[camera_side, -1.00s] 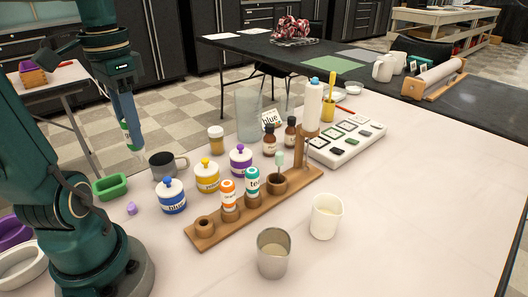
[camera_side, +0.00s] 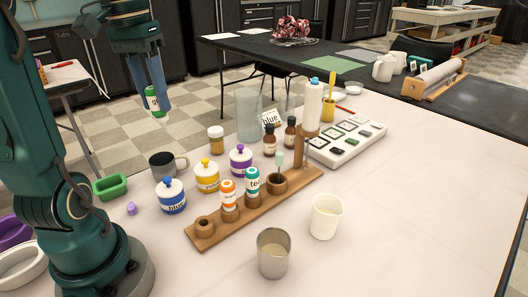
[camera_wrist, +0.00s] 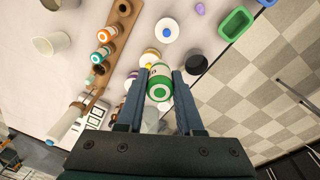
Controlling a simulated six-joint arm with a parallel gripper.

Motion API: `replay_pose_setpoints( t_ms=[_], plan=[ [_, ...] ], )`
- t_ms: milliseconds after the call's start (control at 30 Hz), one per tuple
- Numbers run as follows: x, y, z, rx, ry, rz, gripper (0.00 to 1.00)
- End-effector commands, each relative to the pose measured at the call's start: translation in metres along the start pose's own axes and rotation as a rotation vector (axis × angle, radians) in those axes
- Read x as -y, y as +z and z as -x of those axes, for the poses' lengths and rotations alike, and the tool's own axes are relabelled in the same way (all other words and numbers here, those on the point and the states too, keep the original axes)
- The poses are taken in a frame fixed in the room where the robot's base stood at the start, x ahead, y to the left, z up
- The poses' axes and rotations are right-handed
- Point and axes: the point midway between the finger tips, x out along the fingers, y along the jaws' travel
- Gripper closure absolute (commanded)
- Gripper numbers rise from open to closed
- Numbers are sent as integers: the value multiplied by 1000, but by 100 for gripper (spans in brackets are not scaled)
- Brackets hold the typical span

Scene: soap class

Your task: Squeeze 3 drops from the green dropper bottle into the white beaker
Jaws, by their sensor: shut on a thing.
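My gripper (camera_side: 158,105) is shut on the green dropper bottle (camera_side: 152,99) and holds it in the air, above and behind the dark mug. In the wrist view the green bottle (camera_wrist: 159,83) sits between the two blue-grey fingers (camera_wrist: 159,90), its green end towards the camera. The white beaker (camera_side: 326,217) stands upright on the table at the front right, well away from my gripper. A pale beaker in the wrist view (camera_wrist: 50,44) appears at the upper left. A grey metal cup (camera_side: 273,253) stands beside the white beaker.
A wooden rack (camera_side: 215,229) holds orange and teal bottles and a dropper. Labelled jars, such as the blue one (camera_side: 172,197), and a dark mug (camera_side: 167,165) stand behind it. A green tray (camera_side: 110,188) is at the left. The table's right front is clear.

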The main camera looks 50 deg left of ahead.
Motion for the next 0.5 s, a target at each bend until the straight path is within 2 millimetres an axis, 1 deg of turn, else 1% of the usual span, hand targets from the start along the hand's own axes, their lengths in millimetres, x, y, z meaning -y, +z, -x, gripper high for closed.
replay_pose_setpoints(
  t_ms=[33, 100, 167, 233, 267, 300, 367, 400, 467, 500],
  plan=[
    [-11, -16, -1, -3, 8, 6, 71],
    [-28, -35, -3, -11, 16, 25, 71],
    [-46, -51, -5, -18, 23, 33, 71],
    [-70, -66, -10, -25, 31, 34, 71],
    [-81, -71, -12, -27, 34, 31, 71],
    [-96, -77, -16, -30, 39, 27, 71],
    [-121, -84, -22, -34, 47, 14, 71],
    [-137, -87, -26, -37, 52, 1, 71],
    [-164, -88, -34, -40, 61, -22, 71],
    [-181, -88, -39, -42, 68, -43, 71]
  ],
)
